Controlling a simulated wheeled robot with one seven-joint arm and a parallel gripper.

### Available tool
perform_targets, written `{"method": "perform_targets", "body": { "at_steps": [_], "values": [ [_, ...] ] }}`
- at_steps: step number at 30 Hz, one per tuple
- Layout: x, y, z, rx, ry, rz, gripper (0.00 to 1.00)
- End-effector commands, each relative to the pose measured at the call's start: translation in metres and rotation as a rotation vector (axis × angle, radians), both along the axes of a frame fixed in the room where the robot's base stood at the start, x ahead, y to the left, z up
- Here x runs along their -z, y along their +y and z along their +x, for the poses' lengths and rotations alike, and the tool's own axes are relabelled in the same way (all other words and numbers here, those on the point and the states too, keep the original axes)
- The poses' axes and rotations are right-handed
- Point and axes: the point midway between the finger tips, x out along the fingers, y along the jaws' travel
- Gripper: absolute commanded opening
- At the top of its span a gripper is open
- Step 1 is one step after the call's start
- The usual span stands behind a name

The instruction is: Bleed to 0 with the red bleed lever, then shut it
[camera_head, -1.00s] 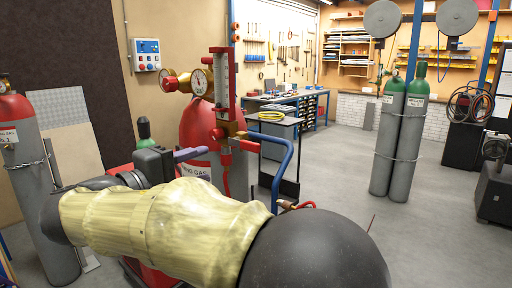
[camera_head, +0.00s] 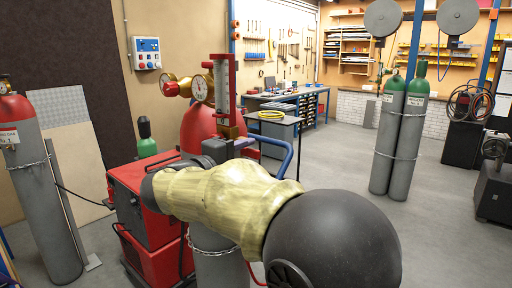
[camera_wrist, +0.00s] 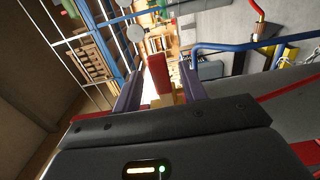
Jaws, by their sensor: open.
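The regulator assembly stands at centre in the head view: a red-framed flow tube (camera_head: 223,85) and brass-and-red gauges (camera_head: 203,88). Their readings are too small to make out. My gripper (camera_wrist: 160,88) is open, its two dark purple fingers pointing at the assembly. In the wrist view a red bar (camera_wrist: 159,72) on a brass-coloured base (camera_wrist: 164,100) shows between the fingers. It may be the bleed lever, but I cannot tell for sure, nor whether a finger touches it. In the head view my wrist covers the lower part of the assembly.
A red-topped cylinder (camera_head: 197,123) stands behind the assembly. A blue tube (camera_head: 285,160) curves down on its right, also in the wrist view (camera_wrist: 245,44). A red machine (camera_head: 146,205) stands at left. The floor (camera_head: 335,165) is open to the right.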

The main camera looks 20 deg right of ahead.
Motion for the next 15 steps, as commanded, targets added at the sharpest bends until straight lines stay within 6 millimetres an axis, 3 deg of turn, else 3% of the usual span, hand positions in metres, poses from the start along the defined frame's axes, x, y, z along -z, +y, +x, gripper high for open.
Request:
{"method": "perform_targets", "body": {
  "at_steps": [6, 15],
  "values": [
    [-0.001, -0.027, 0.019, 0.002, 0.002, -0.001, 0.42],
    [0.0, -0.033, 0.024, 0.0, 0.0, 0.0, 0.42]
  ]
}}
